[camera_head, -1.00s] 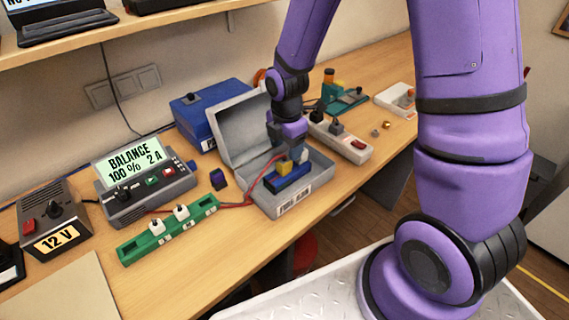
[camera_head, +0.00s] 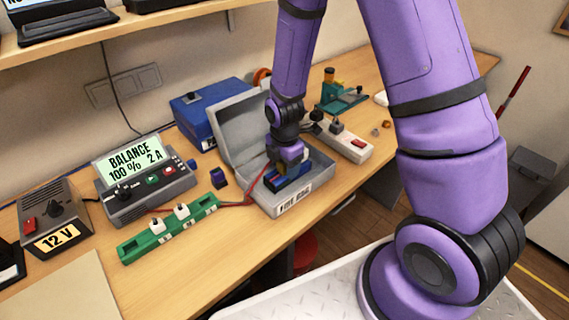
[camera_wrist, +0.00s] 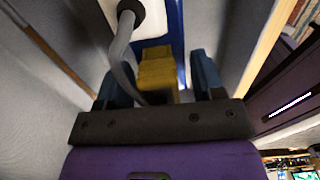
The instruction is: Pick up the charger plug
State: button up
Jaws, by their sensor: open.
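In the wrist view, a yellow stepped block (camera_wrist: 157,72), which looks like the plug, lies between my two dark blue fingers. My gripper (camera_wrist: 162,82) is open, with a gap visible on the right of the block; contact on the left is unclear. Behind the block is a blue body (camera_wrist: 177,35), beside a white piece (camera_wrist: 108,15) with a dark round fitting and a grey cable. In the head view, my gripper (camera_head: 285,174) reaches down into the open grey case (camera_head: 300,204), over the blue body (camera_head: 298,184). My gripper largely hides the yellow block there.
The case's raised lid (camera_head: 240,128) stands close behind my gripper. A red cable (camera_head: 236,204) runs left towards the green strip (camera_head: 170,228) and the charger box (camera_head: 148,192). A white power strip (camera_head: 343,140) lies to the right.

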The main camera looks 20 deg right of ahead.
jog(key=shift+c, duration=0.4)
jog(key=c, duration=0.9)
jog(key=shift+r, duration=0.1)
